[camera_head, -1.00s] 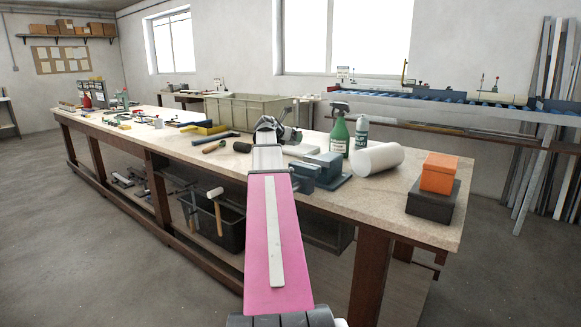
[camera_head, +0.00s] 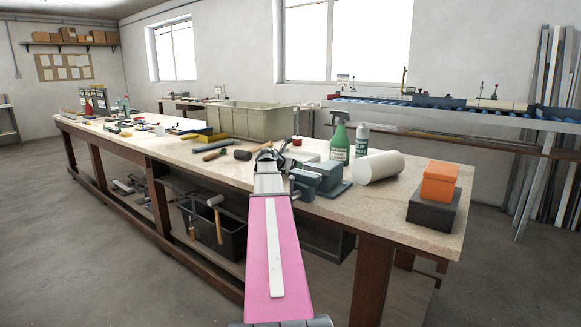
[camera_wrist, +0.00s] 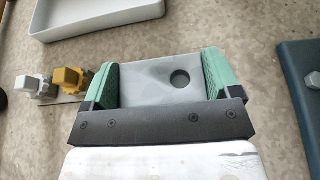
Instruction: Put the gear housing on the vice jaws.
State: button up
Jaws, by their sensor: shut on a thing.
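The gear housing (camera_wrist: 150,82) is a grey block with a round hole, in the wrist view. My gripper (camera_wrist: 160,78) is shut on it, with a green pad at each side. In the head view my gripper (camera_head: 270,157) is over the bench, just left of the blue-grey vice (camera_head: 325,182). The housing cannot be made out clearly there. In the wrist view a part of the vice (camera_wrist: 300,90) with a bolt shows at the right edge, apart from the housing. The jaws are partly hidden by my arm in the head view.
A pale tray (camera_wrist: 95,14) and yellow and grey fittings (camera_wrist: 72,80) lie near my gripper. A crate (camera_head: 250,120) is behind.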

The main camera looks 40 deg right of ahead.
jog(key=shift+f, duration=0.25)
jog(key=o, duration=1)
jog(key=v, duration=1)
jog(key=shift+s+a, duration=0.1)
jog(key=shift+a, duration=0.15)
jog(key=shift+a+r, duration=0.6)
jog(key=shift+a, duration=0.2)
jog(key=x, duration=0.5)
jog(key=shift+s+f+x, duration=0.1)
jog(key=shift+x, duration=1.35)
jog(key=shift+s+f+x, duration=0.1)
jog(key=shift+s+x, duration=0.05)
jog(key=shift+x, duration=1.25)
